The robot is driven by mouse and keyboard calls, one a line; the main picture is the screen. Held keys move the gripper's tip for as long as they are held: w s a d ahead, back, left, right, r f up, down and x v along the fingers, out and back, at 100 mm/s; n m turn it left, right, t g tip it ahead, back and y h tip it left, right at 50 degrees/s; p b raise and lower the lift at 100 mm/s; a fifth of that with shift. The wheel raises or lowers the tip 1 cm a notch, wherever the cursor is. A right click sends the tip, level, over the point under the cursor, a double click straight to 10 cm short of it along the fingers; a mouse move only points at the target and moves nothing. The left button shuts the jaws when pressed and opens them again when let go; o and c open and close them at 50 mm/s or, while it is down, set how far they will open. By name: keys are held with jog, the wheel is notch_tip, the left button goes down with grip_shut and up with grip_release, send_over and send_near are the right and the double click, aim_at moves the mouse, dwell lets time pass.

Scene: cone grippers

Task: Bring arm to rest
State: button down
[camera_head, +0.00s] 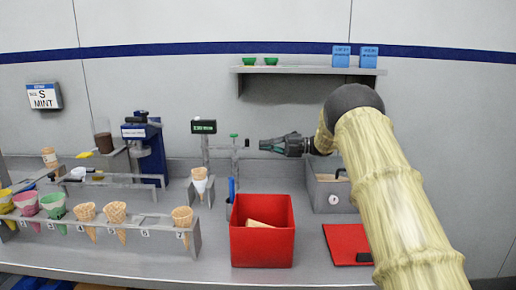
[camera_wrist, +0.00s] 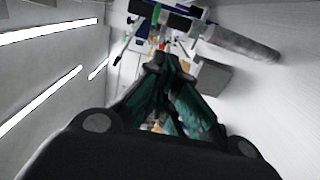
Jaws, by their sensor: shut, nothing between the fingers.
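My arm reaches in from the right in the head view, its links covered in a pale yellow sleeve. My gripper (camera_head: 267,145) is shut and empty. It hangs in the air above the back of the counter, pointing left, in front of the grey wall. In the wrist view the dark green and black fingers of my gripper (camera_wrist: 165,65) come together with nothing between them. The view beyond them is tilted sideways.
A red bin (camera_head: 262,243) with a cone-coloured piece inside stands below my gripper. A cone rack (camera_head: 150,240) spans the left front. A cone stands in a holder (camera_head: 200,185). A shelf (camera_head: 308,70) hangs above.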

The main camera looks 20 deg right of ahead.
jog(key=d, duration=0.4)
jog(key=shift+s+d, duration=0.3)
jog(key=shift+d, duration=0.1)
